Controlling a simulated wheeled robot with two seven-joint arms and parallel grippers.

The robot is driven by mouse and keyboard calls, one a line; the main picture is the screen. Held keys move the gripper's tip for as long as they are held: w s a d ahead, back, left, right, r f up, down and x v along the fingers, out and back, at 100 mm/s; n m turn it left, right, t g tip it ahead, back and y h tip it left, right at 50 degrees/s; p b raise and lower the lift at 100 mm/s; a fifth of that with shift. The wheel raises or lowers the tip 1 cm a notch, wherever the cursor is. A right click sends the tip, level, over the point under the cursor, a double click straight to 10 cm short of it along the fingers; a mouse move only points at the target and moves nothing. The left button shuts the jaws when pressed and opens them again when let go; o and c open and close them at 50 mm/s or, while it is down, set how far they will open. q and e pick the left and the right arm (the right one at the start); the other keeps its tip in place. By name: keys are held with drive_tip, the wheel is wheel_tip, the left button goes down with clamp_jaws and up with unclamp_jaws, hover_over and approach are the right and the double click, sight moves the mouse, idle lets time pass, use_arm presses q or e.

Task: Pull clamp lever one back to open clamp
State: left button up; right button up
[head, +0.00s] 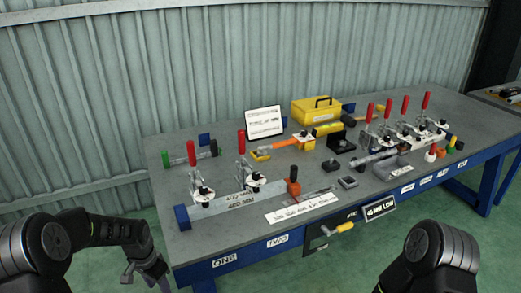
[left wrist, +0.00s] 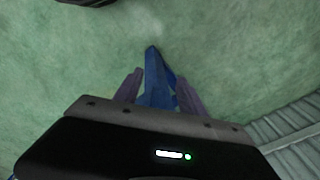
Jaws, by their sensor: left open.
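The clamp above the label ONE (head: 224,261) is the leftmost red-handled clamp (head: 197,186) on the workbench, and its red lever (head: 191,153) stands upright. A second clamp (head: 242,172) with an upright red lever (head: 241,142) stands to its right, behind the label TWO (head: 277,242). My left gripper (head: 155,276) is low at the bench's front left corner, apart from the clamps. In the left wrist view my left gripper (left wrist: 160,86) is open, with the green floor beyond it and a blue part, seemingly bench frame, showing between the fingers. My right gripper is out of view.
The grey workbench (head: 170,235) has a blue frame. A metal bar (head: 225,200) lies before the two left clamps. Several more red-levered clamps (head: 405,125) stand at the right. A yellow toolbox (head: 316,110) and a white sign (head: 264,122) are at the back. A corrugated wall rises behind.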

use_arm(q)
drive_tip(key=s+d+f+n+t+h, duration=0.1)
drive_tip(key=s+d+f+n, duration=0.25)
drive_tip(key=d, duration=0.35)
drive_tip(key=s+d+f+n+t+h, duration=0.1)
drive_tip(key=s+d+f+n+h, duration=0.15)
drive_tip(key=d+f, duration=0.35)
drive_tip(key=s+d+f, duration=0.1)
drive_tip(key=s+d, duration=0.2)
drive_tip(key=s, duration=0.3)
drive_tip(key=s+d+g, duration=0.1)
drive_tip(key=s+d, duration=0.2)
drive_tip(key=s, duration=0.4)
drive_tip(key=s+d+f+n, duration=0.1)
drive_tip(key=s+d, duration=0.3)
drive_tip(key=s, duration=0.3)
drive_tip(key=shift+s+f+g, duration=0.15)
drive_tip(key=shift+f+g, duration=0.2)
drive_tip(key=shift+g, duration=0.05)
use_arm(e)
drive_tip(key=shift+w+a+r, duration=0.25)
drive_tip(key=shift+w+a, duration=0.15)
use_arm(q)
drive_tip(key=shift+c, duration=0.3)
